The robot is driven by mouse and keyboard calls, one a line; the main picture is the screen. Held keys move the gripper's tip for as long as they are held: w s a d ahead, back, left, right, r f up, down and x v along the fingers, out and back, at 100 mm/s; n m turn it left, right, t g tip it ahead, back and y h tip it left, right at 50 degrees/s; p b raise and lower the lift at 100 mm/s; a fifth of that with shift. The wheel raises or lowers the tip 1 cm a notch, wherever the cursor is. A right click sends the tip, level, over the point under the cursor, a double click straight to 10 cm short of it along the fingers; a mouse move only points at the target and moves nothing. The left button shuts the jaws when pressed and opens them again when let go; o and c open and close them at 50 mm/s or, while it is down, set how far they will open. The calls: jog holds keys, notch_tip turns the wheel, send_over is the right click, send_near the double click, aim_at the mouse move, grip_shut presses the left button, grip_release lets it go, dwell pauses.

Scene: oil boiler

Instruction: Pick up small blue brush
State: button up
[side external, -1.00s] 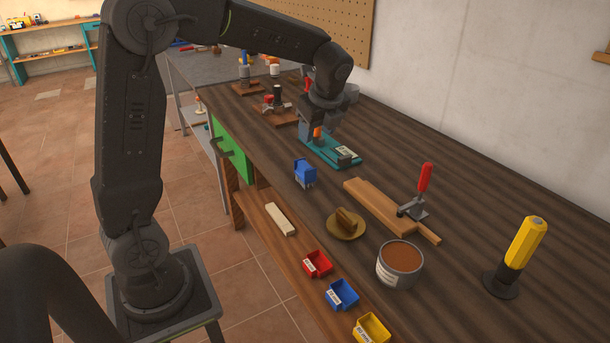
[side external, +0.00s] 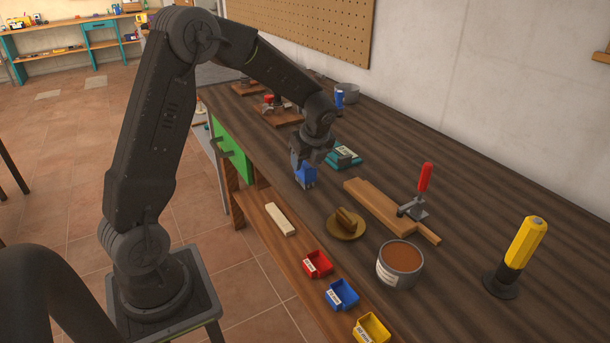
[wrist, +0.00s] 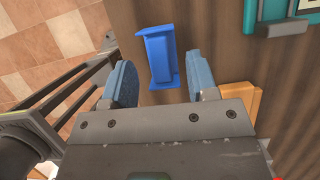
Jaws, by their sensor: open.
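A small blue object (side external: 305,177), which I take for the small blue brush, stands on the dark wooden bench near its left edge. In the wrist view the blue object (wrist: 160,55) is a flared block lying between the two blue finger pads and slightly beyond them. My gripper (side external: 308,163) is just above it in the side view, hiding its upper part. In the wrist view my gripper (wrist: 160,80) is open, with a gap on both sides of the blue object. I cannot tell how far above it the fingertips are.
A teal device (side external: 345,156) is close behind the gripper. A wooden board (side external: 378,205) with a red-handled clamp (side external: 424,180), a round plate (side external: 346,230), a brown-filled can (side external: 400,266) and a yellow-handled tool (side external: 523,243) stand nearer.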

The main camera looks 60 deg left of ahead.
jog(key=shift+x, duration=1.25)
grip_shut()
